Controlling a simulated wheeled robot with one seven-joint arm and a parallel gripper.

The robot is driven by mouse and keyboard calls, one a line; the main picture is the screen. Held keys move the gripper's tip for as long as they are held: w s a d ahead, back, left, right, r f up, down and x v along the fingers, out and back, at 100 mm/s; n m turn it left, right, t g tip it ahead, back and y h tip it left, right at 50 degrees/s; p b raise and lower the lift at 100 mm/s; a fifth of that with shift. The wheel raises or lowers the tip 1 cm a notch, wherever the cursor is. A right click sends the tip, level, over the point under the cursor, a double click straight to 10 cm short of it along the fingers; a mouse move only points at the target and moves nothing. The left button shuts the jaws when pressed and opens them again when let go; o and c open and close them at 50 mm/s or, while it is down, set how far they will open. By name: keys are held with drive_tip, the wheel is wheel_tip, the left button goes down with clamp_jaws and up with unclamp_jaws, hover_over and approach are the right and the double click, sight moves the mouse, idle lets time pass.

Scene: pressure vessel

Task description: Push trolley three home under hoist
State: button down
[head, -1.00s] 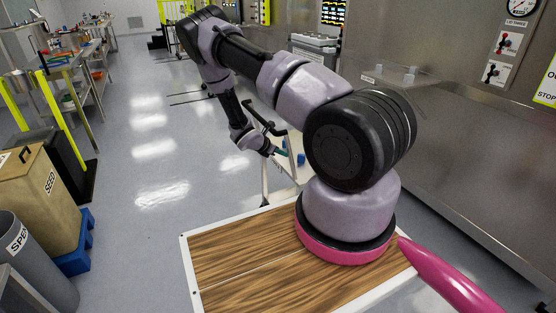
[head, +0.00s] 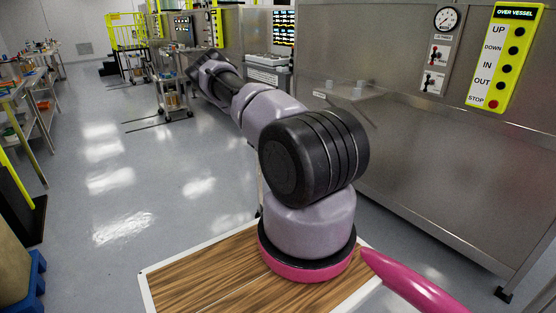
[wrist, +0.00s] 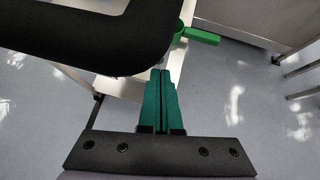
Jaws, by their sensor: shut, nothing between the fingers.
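My gripper (wrist: 163,92) has its two teal fingers shut together and empty in the wrist view. A thick black curved bar (wrist: 95,38), apparently a trolley handle, crosses the upper left, close to the fingertips; I cannot tell if they touch. Beyond it is a pale trolley top (wrist: 122,88) with a green object (wrist: 200,36) near it. In the head view my arm hides the gripper and most of this trolley. No trolley number is readable. Another trolley (head: 172,95) stands farther back by the wall. I cannot identify a hoist.
A steel vessel wall (head: 440,150) runs along the right, with a yellow OVER VESSEL control panel (head: 499,58) and a gauge (head: 447,19). The grey floor (head: 120,190) between is open.

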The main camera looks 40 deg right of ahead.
drive_tip(key=shift+d, duration=1.05)
drive_tip(key=shift+d+r, duration=0.1)
drive_tip(key=s+a+r, duration=0.1)
drive_tip(key=a+r, duration=0.1)
drive_tip(key=a, duration=0.4)
drive_tip(key=s+a+r, duration=0.1)
drive_tip(key=a+r, duration=0.2)
drive_tip(key=a, duration=0.3)
drive_tip(key=shift+s, duration=0.25)
